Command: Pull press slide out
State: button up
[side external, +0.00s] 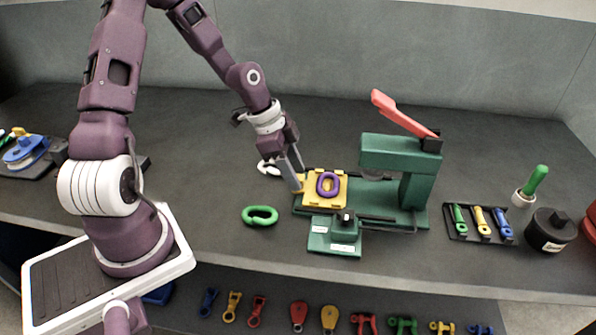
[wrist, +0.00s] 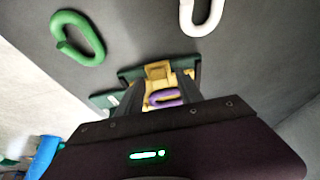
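The green press (side external: 395,155) stands on the bench with its red lever (side external: 400,112) raised. Its yellow slide (side external: 312,201) lies on the left part of the green base, left of the press head, carrying a purple link (side external: 328,184). My gripper (side external: 299,181) points down at the slide's left end, by its yellow tab. In the wrist view, the fingers of my gripper (wrist: 161,86) stand apart on either side, with the yellow tab (wrist: 158,70) and purple link (wrist: 165,97) visible between them. Contact with the tab is unclear.
A green link (side external: 260,216) lies left of the press, and a white link (side external: 268,168) lies behind my gripper. A black tray (side external: 463,235) with coloured tools, a green-handled brush (side external: 533,182) and a black pot (side external: 549,231) stand right. Bench left of the slide is mostly clear.

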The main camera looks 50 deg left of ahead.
jog(key=w+d+r+v, duration=0.1)
jog(key=d+v, duration=0.1)
jog(key=v, duration=0.9)
jog(key=shift+w+r, duration=0.25)
jog(key=shift+w, duration=0.05)
jog(key=s+d+r+n+t+y, duration=0.1)
jog(key=s+d+r+n, duration=0.3)
jog(key=s, duration=0.5)
jog(key=s+d+r+n+t+y, duration=0.1)
jog(key=s+d+r+n, duration=0.4)
jog(key=s, duration=0.5)
jog(key=shift+r+y, duration=0.45)
jog(key=shift+y, duration=0.15)
jog(key=shift+d, duration=0.15)
